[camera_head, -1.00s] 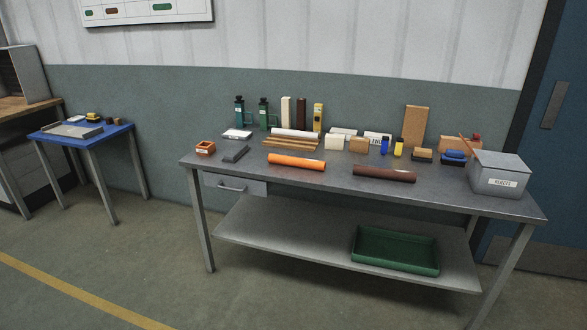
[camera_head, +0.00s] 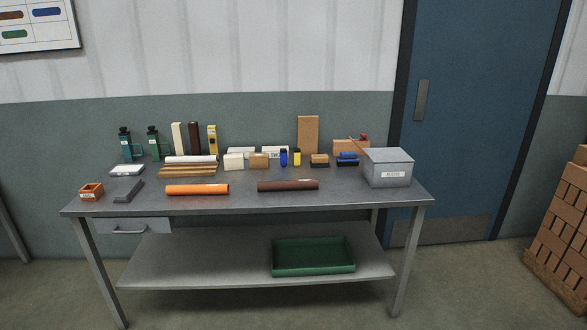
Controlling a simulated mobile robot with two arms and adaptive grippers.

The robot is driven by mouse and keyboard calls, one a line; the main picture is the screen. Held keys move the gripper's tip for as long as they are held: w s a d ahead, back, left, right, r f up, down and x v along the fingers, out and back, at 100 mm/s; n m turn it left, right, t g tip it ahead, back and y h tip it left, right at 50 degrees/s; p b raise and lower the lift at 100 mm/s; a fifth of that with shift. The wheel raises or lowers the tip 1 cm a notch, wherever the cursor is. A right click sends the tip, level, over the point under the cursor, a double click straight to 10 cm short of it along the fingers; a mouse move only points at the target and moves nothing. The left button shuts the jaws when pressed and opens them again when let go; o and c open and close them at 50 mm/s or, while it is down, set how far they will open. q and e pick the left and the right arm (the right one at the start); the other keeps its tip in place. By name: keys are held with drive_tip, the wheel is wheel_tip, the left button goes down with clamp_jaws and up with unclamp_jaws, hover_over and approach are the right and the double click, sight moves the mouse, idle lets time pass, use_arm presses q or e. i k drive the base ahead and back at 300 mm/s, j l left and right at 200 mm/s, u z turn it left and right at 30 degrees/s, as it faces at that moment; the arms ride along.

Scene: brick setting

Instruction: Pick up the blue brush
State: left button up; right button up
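A blue brush (camera_head: 348,157) with a dark underside lies towards the right back of the grey workbench (camera_head: 240,201). It stands just left of the grey lidded box (camera_head: 388,167) and in front of a tan block. A similar brown-topped brush (camera_head: 319,160) is to its left. Neither of my grippers shows in the head view.
An orange roll (camera_head: 197,189) and a brown roll (camera_head: 288,185) lie along the bench front. A tall tan board (camera_head: 307,134) stands behind. A green tray (camera_head: 313,256) is on the lower shelf. Stacked bricks (camera_head: 562,235) stand far right. The floor in front is clear.

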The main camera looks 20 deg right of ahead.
sight(346, 159)
drive_tip(key=i+j+z, duration=0.1)
drive_tip(key=i, duration=0.45)
drive_tip(key=i+j+z, duration=0.1)
drive_tip(key=i+j, duration=0.25)
drive_tip(key=i, duration=0.15)
drive_tip(key=i+j+z, duration=0.1)
drive_tip(key=i+j, duration=0.2)
drive_tip(key=i, duration=0.25)
